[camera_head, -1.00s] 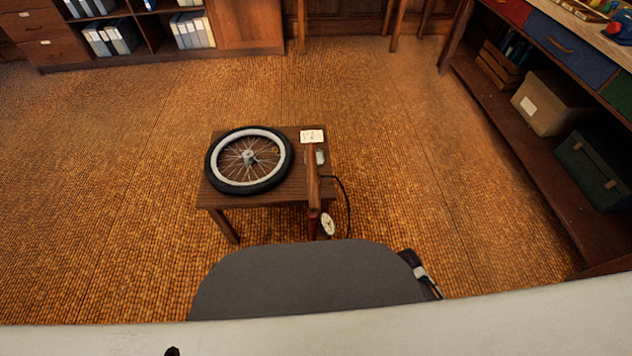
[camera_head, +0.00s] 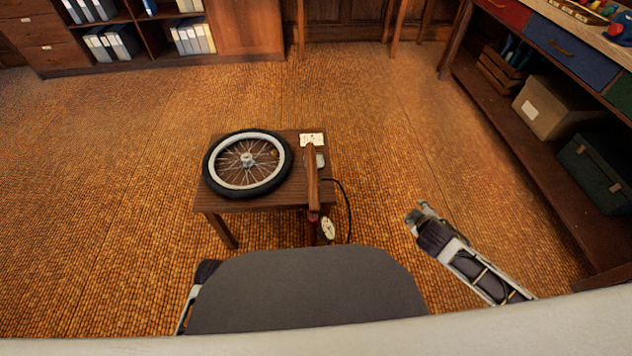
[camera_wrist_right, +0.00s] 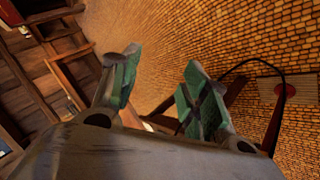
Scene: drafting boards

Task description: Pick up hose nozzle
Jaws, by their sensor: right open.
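A thin black hose (camera_head: 346,200) hangs at the right side of a small wooden table. It curves down beside a wooden handle (camera_head: 312,175) and a round white gauge (camera_head: 327,229). A small grey piece (camera_head: 320,160) lies at the table's right edge near the hose's upper end; I cannot tell if it is the nozzle. My right gripper (camera_head: 421,213) is open and empty, to the right of the table and apart from the hose. Its green-padded fingers (camera_wrist_right: 162,92) are spread in the wrist view, where a dark hose-like line (camera_wrist_right: 258,62) shows beyond them. My left gripper is not visible.
The small table (camera_head: 275,198) carries a spoked wheel (camera_head: 248,162) and a white card (camera_head: 311,139). A shelf unit with a tan box (camera_head: 558,105) and a green case (camera_head: 596,172) stands at right. Floor between table and shelf is clear.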

